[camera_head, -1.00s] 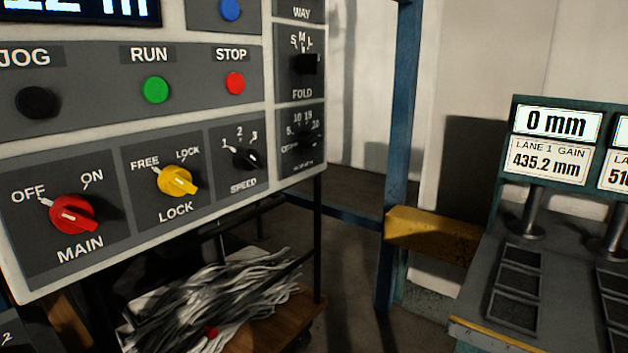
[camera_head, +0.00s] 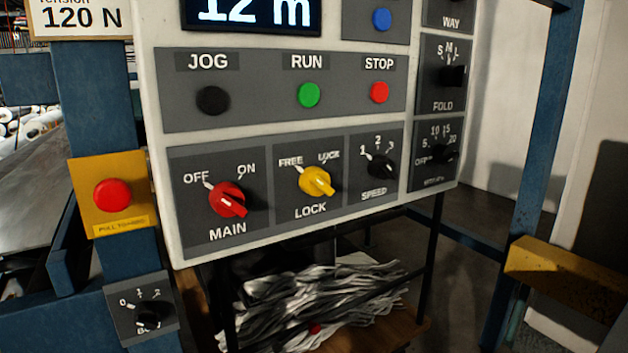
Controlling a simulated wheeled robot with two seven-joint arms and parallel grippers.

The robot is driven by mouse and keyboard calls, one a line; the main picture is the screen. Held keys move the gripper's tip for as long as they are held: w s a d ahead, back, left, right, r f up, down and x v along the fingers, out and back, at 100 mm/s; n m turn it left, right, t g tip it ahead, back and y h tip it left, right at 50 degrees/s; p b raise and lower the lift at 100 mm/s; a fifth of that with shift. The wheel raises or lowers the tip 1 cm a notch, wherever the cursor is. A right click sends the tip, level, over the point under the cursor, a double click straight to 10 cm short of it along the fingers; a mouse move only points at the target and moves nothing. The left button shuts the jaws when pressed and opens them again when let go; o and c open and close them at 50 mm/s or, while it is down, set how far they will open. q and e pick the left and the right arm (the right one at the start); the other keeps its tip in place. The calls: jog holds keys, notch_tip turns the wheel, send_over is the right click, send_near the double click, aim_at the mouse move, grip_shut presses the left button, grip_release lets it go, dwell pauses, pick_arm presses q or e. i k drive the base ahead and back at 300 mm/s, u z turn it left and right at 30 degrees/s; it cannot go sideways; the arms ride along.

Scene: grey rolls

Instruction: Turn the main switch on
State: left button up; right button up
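The main switch (camera_head: 227,200) is a red rotary knob at the lower left of the control panel (camera_head: 160,140). Its label MAIN is below it, with OFF at its upper left and ON at its upper right. A white pointer mark at its upper left points toward OFF. Neither of my grippers shows in the head view, and nothing covers the knob.
Beside it are a yellow LOCK knob (camera_head: 315,181) and a black SPEED knob (camera_head: 380,167). Above are JOG (camera_head: 212,100), RUN (camera_head: 308,94) and STOP (camera_head: 379,92) buttons. A red emergency button (camera_head: 112,194) sits left on a blue post. Grey strips (camera_head: 320,300) lie below.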

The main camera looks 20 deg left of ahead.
aim_at(226, 199)
jog(key=u, duration=1.7)
jog(key=k, duration=0.7)
jog(key=u, duration=0.05)
